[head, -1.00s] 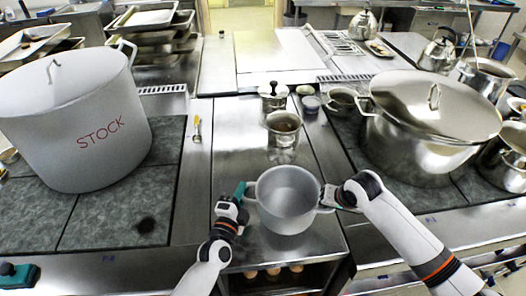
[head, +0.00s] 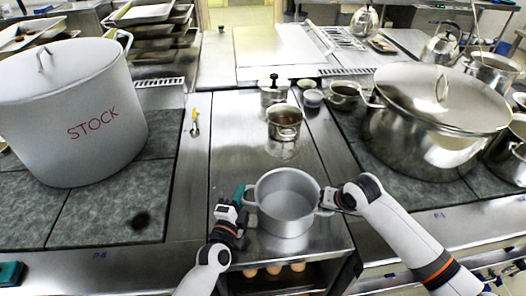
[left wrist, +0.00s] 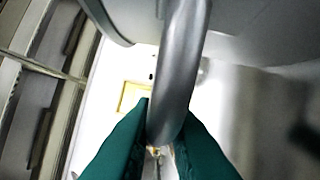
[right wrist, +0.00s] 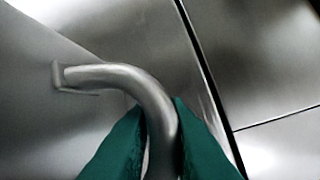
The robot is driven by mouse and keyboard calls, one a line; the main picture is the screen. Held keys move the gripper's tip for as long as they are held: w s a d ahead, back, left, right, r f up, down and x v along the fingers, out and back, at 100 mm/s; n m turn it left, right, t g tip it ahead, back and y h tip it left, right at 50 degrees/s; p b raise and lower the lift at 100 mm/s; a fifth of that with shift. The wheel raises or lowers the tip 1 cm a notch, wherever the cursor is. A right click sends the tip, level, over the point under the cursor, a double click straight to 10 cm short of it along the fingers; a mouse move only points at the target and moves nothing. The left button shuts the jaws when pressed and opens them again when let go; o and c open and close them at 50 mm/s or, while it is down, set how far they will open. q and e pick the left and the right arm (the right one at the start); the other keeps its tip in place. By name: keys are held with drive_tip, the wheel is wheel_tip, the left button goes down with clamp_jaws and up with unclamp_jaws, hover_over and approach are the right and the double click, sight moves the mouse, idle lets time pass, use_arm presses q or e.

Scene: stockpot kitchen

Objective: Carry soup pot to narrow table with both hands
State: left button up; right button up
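The soup pot (head: 286,222) is a grey, lidless metal pot with two side handles. In the head view it is upright at the near end of the steel counter. Whether it touches the surface or is held just above it, I cannot tell. My left gripper (head: 243,197) is shut on its left handle, which passes between the green fingers in the left wrist view (left wrist: 172,85). My right gripper (head: 332,198) is shut on its right handle, which lies between the fingers in the right wrist view (right wrist: 145,92). I cannot tell which surface is the narrow table.
A large white STOCK pot (head: 75,115) stands left; a large lidded steel pot (head: 425,140) stands right. A small saucepan (head: 284,123) and a lidded pot (head: 273,92) stand farther along the counter (head: 235,140). Several eggs (head: 273,269) lie on a shelf below.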

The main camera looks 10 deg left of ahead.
use_arm(q)
drive_tip(key=o, duration=0.4)
drive_tip(key=shift+r, duration=0.1)
use_arm(e)
drive_tip(key=o, duration=0.4)
drive_tip(key=shift+s+r, duration=0.1)
use_arm(q)
drive_tip(key=shift+s, duration=0.1)
drive_tip(key=shift+s, duration=0.3)
drive_tip(key=s, duration=0.3)
drive_tip(key=s+a, duration=0.1)
drive_tip(key=s, duration=0.3)
drive_tip(key=s+a, duration=0.1)
drive_tip(key=s, duration=0.3)
use_arm(e)
drive_tip(key=shift+r, duration=0.2)
drive_tip(key=v, duration=1.1)
drive_tip(key=shift+s+r, duration=0.15)
drive_tip(key=shift+r, duration=0.1)
use_arm(q)
drive_tip(key=shift+s+f, duration=0.1)
drive_tip(key=shift+f, duration=0.1)
